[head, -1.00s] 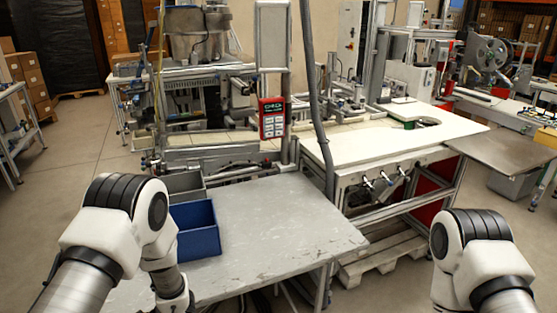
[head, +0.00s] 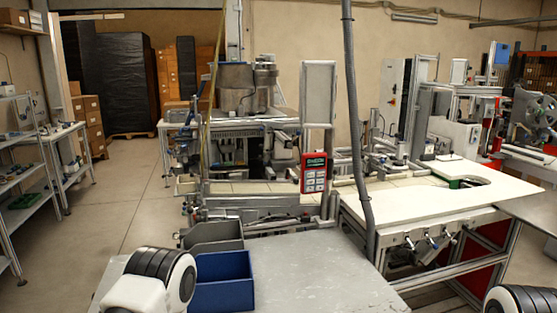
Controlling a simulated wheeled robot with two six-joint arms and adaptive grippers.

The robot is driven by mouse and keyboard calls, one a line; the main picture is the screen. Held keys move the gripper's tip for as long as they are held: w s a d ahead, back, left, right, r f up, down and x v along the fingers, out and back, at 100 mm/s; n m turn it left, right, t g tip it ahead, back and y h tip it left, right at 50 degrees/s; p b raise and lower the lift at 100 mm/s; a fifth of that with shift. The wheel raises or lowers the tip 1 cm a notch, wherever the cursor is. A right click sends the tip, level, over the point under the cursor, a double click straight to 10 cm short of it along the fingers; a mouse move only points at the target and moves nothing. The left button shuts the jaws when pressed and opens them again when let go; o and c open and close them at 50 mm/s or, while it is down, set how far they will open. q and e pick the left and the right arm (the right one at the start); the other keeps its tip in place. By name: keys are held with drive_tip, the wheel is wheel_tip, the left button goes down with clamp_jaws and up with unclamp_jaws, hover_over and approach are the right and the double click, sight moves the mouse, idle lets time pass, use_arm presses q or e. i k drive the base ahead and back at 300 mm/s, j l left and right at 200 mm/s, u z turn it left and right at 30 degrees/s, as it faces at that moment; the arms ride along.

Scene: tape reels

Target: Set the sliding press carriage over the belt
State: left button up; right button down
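A long pale strip that looks like the belt (head: 255,187) runs across the machine beyond the grey table, partly hidden by posts and the red control panel. Metal frame and actuator assemblies stand above and behind it, one of them right of the thick grey cable (head: 391,150). I cannot tell which part is the sliding press carriage. Both my arms show only as white and black joints at the bottom edge, left and right. Neither gripper is in view.
The grey worktable (head: 310,283) is mostly bare, with a blue bin (head: 224,285) and a grey bin (head: 212,235) at its left. A red control panel (head: 314,173) hangs on a post. A white-topped bench (head: 425,200) stands right. Open floor (head: 125,205) lies left.

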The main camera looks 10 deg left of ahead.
sight(269, 137)
drive_tip(key=u, duration=1.75)
drive_tip(key=i+j+u, duration=0.55)
drive_tip(key=u, duration=0.25)
drive_tip(key=i+j+u, duration=0.1)
drive_tip(key=i+u, duration=0.7)
drive_tip(key=i+z, duration=0.45)
drive_tip(key=i, duration=0.15)
drive_tip(key=i+j+z, duration=0.2)
drive_tip(key=i+z, duration=0.25)
drive_tip(key=i+l+z, duration=0.25)
drive_tip(key=i+z, duration=0.15)
drive_tip(key=i+l+z, duration=0.1)
drive_tip(key=i+z, duration=0.65)
drive_tip(key=i, duration=0.2)
drive_tip(key=i+j+z, duration=0.2)
drive_tip(key=i+z, duration=0.2)
drive_tip(key=i+j+z, duration=0.1)
drive_tip(key=i+z, duration=0.15)
drive_tip(key=i, duration=0.35)
drive_tip(key=i+j+z, duration=0.2)
drive_tip(key=i, duration=0.45)
drive_tip(key=i+j+z, duration=0.25)
drive_tip(key=i+j, duration=0.15)
drive_tip(key=i, duration=0.15)
drive_tip(key=i+j+z, duration=0.25)
drive_tip(key=i+j, duration=0.15)
drive_tip(key=i, duration=0.15)
